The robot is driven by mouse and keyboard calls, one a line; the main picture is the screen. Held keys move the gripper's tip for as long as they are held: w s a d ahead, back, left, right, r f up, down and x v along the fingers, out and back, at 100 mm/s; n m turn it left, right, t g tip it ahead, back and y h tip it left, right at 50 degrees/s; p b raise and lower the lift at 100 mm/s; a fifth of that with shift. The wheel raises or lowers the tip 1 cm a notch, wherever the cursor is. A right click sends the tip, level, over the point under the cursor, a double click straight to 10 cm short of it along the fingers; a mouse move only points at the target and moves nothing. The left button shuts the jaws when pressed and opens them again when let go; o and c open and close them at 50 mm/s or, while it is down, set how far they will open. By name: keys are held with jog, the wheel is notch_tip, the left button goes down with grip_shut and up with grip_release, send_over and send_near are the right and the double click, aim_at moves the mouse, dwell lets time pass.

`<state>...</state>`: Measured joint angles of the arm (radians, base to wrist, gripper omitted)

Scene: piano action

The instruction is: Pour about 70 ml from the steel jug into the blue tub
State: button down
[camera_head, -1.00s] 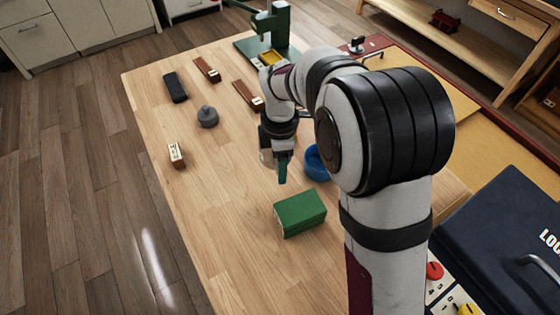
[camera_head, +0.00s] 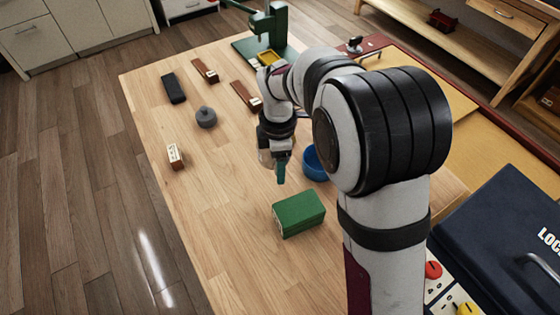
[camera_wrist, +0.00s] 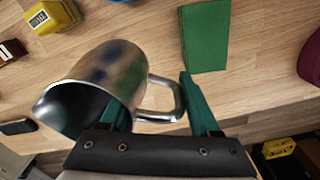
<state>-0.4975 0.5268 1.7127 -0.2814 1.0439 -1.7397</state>
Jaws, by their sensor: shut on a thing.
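The steel jug (camera_wrist: 105,75) fills the left of the wrist view, with its open mouth and spout toward the lower left. My gripper (camera_wrist: 158,100) is shut on the jug at its handle side, with teal fingers either side of the handle. In the head view my gripper (camera_head: 281,172) hangs above the table, and only a grey sliver of the jug (camera_head: 265,157) shows beside it. The blue tub (camera_head: 316,165) stands just right of my gripper, partly hidden by my arm. The contents of jug and tub cannot be seen.
A green box (camera_head: 299,213) lies in front of my gripper. A grey weight-like object (camera_head: 206,117), a small labelled block (camera_head: 175,157), a black case (camera_head: 174,88) and brown blocks (camera_head: 245,95) lie to the left and back. A green press stand (camera_head: 268,35) stands behind. The front-left table is clear.

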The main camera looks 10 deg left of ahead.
jog(key=shift+w+a+f+m, duration=0.15)
jog(key=shift+w+a+m, duration=0.25)
jog(key=shift+m, duration=0.1)
jog(key=w+a+f+m, duration=0.1)
jog(key=m, duration=0.2)
jog(key=w+a+f+m, duration=0.1)
jog(key=w+a+m, duration=0.1)
jog(key=m, duration=0.1)
jog(key=w+a+f+m, duration=0.1)
jog(key=w+a+m, duration=0.1)
jog(key=shift+w+f+m, duration=0.1)
jog(key=shift+f+m, duration=0.2)
jog(key=shift+m, duration=0.1)
jog(key=w+a+f+m, duration=0.1)
jog(key=m, duration=0.2)
jog(key=w+a+f+m, duration=0.1)
jog(key=a+f+m, duration=0.1)
jog(key=m, duration=0.1)
jog(key=w+a+f+m, duration=0.1)
jog(key=f+m, duration=0.1)
jog(key=m, duration=0.2)
jog(key=shift+w+a, duration=0.15)
jog(key=shift+a, duration=0.2)
jog(key=shift+w+a+f+m, duration=0.1)
jog(key=shift+a+f+m, duration=0.15)
jog(key=shift+m, duration=0.35)
jog(key=shift+d, duration=0.1)
